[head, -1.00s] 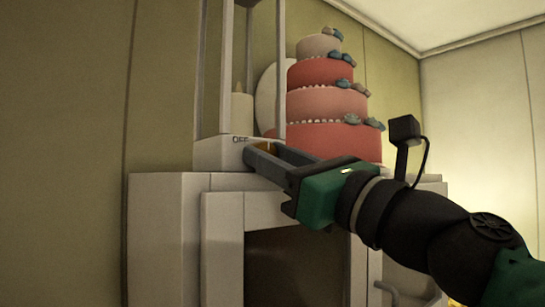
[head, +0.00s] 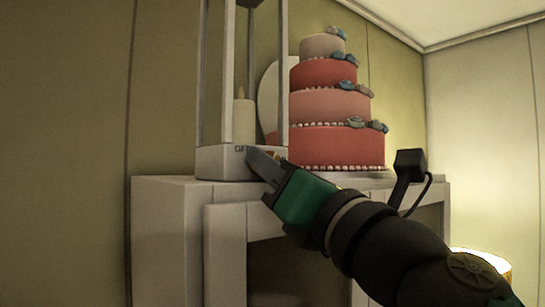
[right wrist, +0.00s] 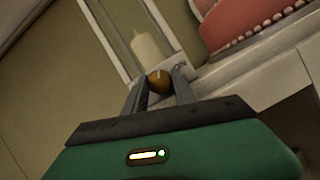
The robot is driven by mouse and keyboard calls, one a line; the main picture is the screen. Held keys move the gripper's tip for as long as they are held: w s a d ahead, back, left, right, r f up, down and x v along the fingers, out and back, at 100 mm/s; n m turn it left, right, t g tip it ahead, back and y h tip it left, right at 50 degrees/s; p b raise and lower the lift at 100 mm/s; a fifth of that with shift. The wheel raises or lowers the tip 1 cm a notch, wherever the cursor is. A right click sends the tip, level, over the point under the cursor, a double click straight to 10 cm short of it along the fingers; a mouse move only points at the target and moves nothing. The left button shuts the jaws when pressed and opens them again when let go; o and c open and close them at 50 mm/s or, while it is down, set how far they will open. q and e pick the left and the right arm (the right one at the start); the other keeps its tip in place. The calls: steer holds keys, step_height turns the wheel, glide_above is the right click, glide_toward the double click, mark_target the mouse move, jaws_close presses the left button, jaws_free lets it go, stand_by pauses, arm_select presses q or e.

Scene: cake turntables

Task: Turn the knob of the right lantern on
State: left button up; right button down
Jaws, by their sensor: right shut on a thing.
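A white lantern (head: 218,163) with an upright frame and a pale candle (head: 243,122) inside stands on the cabinet's left part. Letters reading "OF" show on its base in the head view. My right gripper (head: 262,160) reaches the right end of that base and partly covers the lettering. In the right wrist view, a round brown-gold knob (right wrist: 159,81) sits between my right gripper's fingertips (right wrist: 160,84), which are closed on it. The lantern's candle (right wrist: 150,48) shows just behind the knob. My left gripper is not in view.
A tiered pink and red cake (head: 335,105) with blue-grey flowers stands close to the right of the lantern. Both stand on a pale cabinet (head: 165,215). A glowing round lamp (head: 485,262) is at the lower right.

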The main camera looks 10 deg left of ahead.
steer(key=shift+m+h+p, duration=0.3)
steer(key=shift+m+h, duration=0.1)
steer(key=shift+m, duration=0.3)
steer(key=c, duration=1)
jaws_free()
steer(key=shift+d, duration=0.1)
steer(key=shift+c, duration=0.2)
